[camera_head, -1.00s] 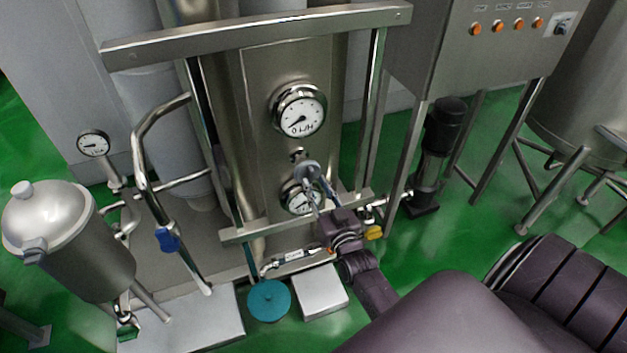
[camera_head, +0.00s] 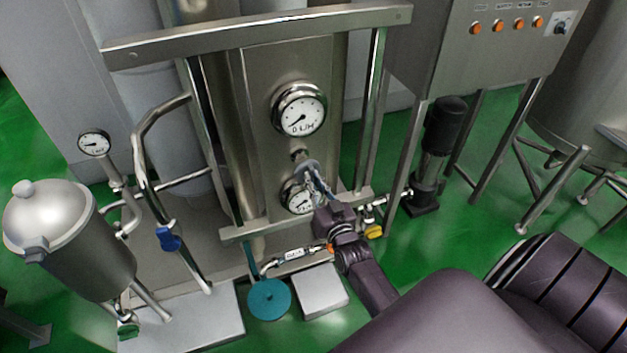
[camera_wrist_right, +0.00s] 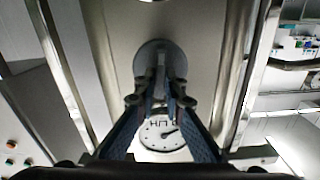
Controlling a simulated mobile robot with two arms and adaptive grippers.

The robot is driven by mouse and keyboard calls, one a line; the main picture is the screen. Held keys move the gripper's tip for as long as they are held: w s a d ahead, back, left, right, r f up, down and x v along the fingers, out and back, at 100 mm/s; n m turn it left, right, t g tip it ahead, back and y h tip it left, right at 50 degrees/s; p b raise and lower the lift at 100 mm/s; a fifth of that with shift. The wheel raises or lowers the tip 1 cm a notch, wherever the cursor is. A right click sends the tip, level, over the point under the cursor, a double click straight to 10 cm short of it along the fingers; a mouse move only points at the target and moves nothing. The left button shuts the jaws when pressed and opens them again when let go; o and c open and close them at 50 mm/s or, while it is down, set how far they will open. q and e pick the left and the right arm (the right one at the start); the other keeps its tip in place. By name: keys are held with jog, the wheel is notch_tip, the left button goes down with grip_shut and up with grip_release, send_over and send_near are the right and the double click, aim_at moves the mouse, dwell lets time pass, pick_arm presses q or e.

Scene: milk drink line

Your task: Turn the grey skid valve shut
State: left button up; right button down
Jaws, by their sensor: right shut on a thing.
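The grey skid valve (camera_head: 303,165) sits on the front of the steel column, between the upper and lower dial gauges. Its round grey disc also shows in the right wrist view (camera_wrist_right: 150,54). My right gripper (camera_head: 318,183) comes up from below right and is shut on the valve handle. In the right wrist view its fingers (camera_wrist_right: 160,88) are close together at the valve, and they hide most of the handle. The handle's exact angle is hard to tell. My left gripper is not in view.
The upper gauge (camera_head: 299,109) is above the valve and the lower gauge (camera_head: 302,196) is right behind my fingers. A blue-handled valve (camera_head: 168,239) is on the left, and a yellow one (camera_head: 374,231) is near my right wrist. A steel crossbar (camera_head: 250,232) runs below.

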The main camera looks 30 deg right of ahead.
jog(key=shift+m, duration=0.3)
jog(key=shift+s+d+f+m+b, duration=0.15)
jog(key=shift+m+b, duration=0.35)
jog(key=shift+m, duration=2.15)
jog(key=shift+w+d+f+m+b, duration=0.15)
jog(key=shift+m+b, duration=0.35)
jog(key=shift+m, duration=2.1)
jog(key=shift+s+f+m+b, duration=0.15)
jog(key=shift+m+b, duration=0.35)
jog(key=shift+m, duration=2.45)
jog(key=c, duration=2)
grip_release()
